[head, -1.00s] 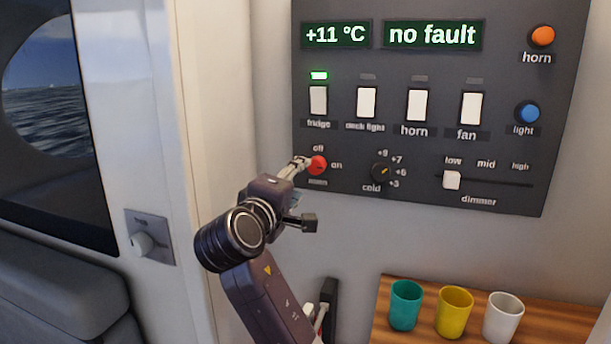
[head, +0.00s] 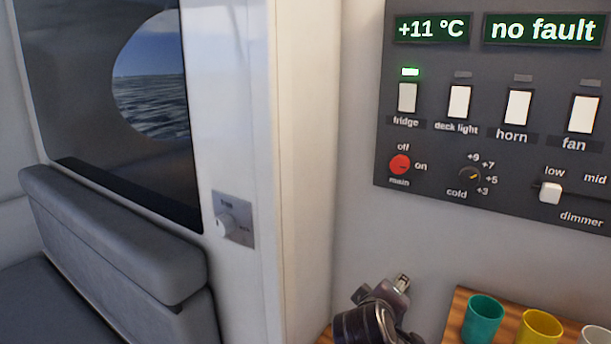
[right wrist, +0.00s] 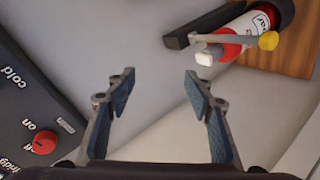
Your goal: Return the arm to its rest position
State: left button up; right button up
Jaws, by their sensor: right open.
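My right gripper (head: 402,283) shows at the bottom of the head view, below the dark control panel (head: 420,105) and apart from it. In the right wrist view its two fingers (right wrist: 161,88) are spread wide with nothing between them. The red main knob (head: 400,163) sits at the panel's lower left, clear of the gripper; it also shows at the left of the right wrist view (right wrist: 44,142). Most of the right arm is out of the head view. My left gripper is not in view.
A teal cup (head: 483,318) and a yellow cup (head: 539,328) stand on a wooden shelf (head: 455,312) right of the gripper. A red extinguisher (right wrist: 250,28) shows in the right wrist view. A grey seat (head: 115,230) is at left. The wall below the panel is bare.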

jog(key=s+d+f+m+g+y, duration=0.25)
jog(key=s+f+g+y, duration=0.2)
jog(key=s+f, duration=1.7)
jog(key=s+a+f+m+g+y, duration=0.1)
jog(key=s+f+m+g, duration=0.2)
jog(key=s, duration=1)
jog(key=s+f+g, duration=0.1)
jog(key=s+f, duration=0.2)
jog(key=f, duration=2.3)
jog(key=s+d+f+g, duration=0.1)
jog(key=s+d+f, duration=0.1)
jog(key=s+f, duration=1.4)
jog(key=shift+s+d+f+n, duration=0.15)
jog(key=shift+s+d+n, duration=0.25)
jog(key=shift+s, duration=0.25)
jog(key=shift+g, duration=0.25)
jog(key=shift+c, duration=0.5)
